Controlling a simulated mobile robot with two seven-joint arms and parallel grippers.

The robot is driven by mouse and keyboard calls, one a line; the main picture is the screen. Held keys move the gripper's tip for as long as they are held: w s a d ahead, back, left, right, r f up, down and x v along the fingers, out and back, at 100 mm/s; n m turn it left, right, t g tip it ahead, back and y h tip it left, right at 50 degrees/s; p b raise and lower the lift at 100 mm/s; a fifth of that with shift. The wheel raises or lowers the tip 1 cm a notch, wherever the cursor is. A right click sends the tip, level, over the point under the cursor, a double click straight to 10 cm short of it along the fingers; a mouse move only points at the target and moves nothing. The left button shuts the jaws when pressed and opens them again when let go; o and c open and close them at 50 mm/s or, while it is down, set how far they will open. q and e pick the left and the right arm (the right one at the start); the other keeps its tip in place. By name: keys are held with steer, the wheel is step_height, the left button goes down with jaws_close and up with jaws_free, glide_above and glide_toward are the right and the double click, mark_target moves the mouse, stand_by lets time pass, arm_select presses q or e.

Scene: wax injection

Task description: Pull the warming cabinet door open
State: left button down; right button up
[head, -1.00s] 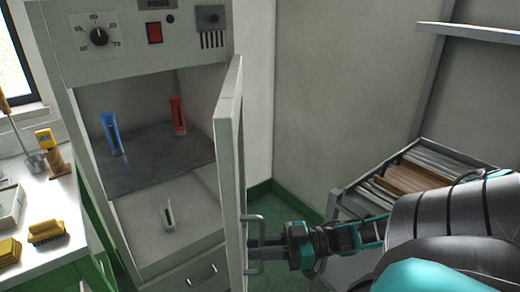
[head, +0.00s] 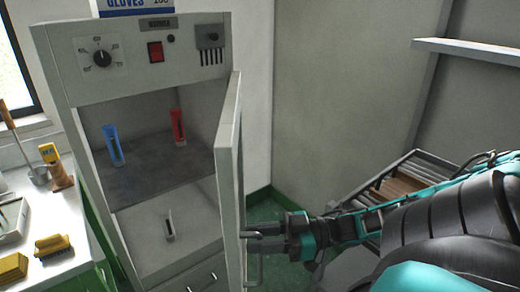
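The warming cabinet (head: 75,89) stands at the left centre, with its front open and its inside in plain view. Its door (head: 229,160) is swung wide open and shows nearly edge-on, to the right of the opening. The door's handle (head: 260,272) is a metal loop on the door's right-hand face. My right gripper (head: 252,237) is at the upper part of this handle, with its fingers pointing left towards the door. A gap shows between the fingers, which look apart. They hide the handle's top. My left gripper is out of view.
A blue holder (head: 113,146) and a red holder (head: 178,127) stand on the cabinet's shelf; a small pale piece (head: 169,225) is below. A bench (head: 62,268) with brushes and tools is at left. A slatted rack (head: 400,185) lies behind my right arm.

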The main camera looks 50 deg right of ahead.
step_height(320, 180, up, 12)
stand_by(0.6)
